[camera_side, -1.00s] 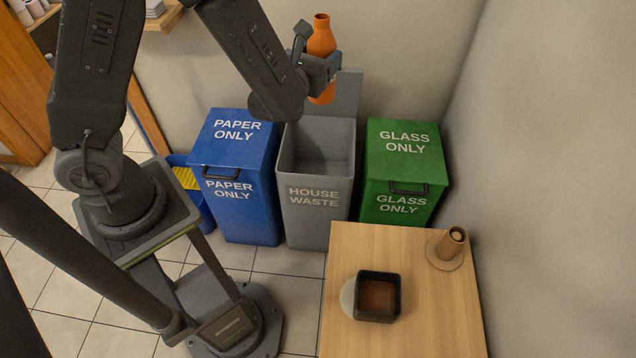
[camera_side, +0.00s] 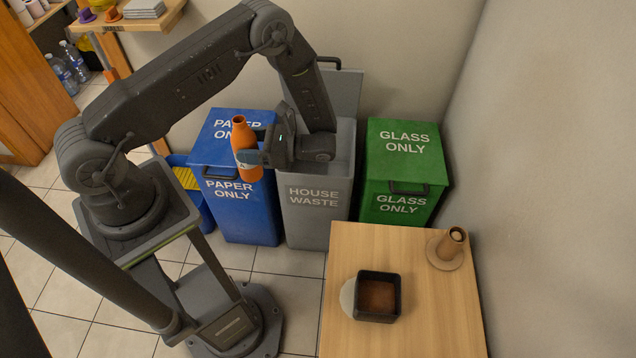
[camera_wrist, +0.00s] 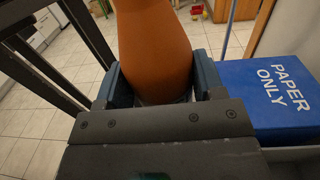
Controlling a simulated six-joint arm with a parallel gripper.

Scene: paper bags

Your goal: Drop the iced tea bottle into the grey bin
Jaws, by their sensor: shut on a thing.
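The orange iced tea bottle (camera_side: 242,140) is upright in the side view, in front of the blue bin. My gripper (camera_side: 250,158) is shut on it around its lower body. In the wrist view the bottle (camera_wrist: 155,50) fills the space between the two blue-grey fingers of my gripper (camera_wrist: 160,85). The grey bin (camera_side: 315,210), marked HOUSE WASTE, stands open with its lid raised at the back. My wrist is over its opening and hides much of it, while the bottle is to the left of the opening.
A blue PAPER ONLY bin (camera_side: 240,205), lid closed, stands left of the grey bin. A closed green GLASS ONLY bin (camera_side: 405,160) stands right. A wooden table (camera_side: 410,335) in front holds a square dark pot (camera_side: 377,297) and a brown cup (camera_side: 453,241).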

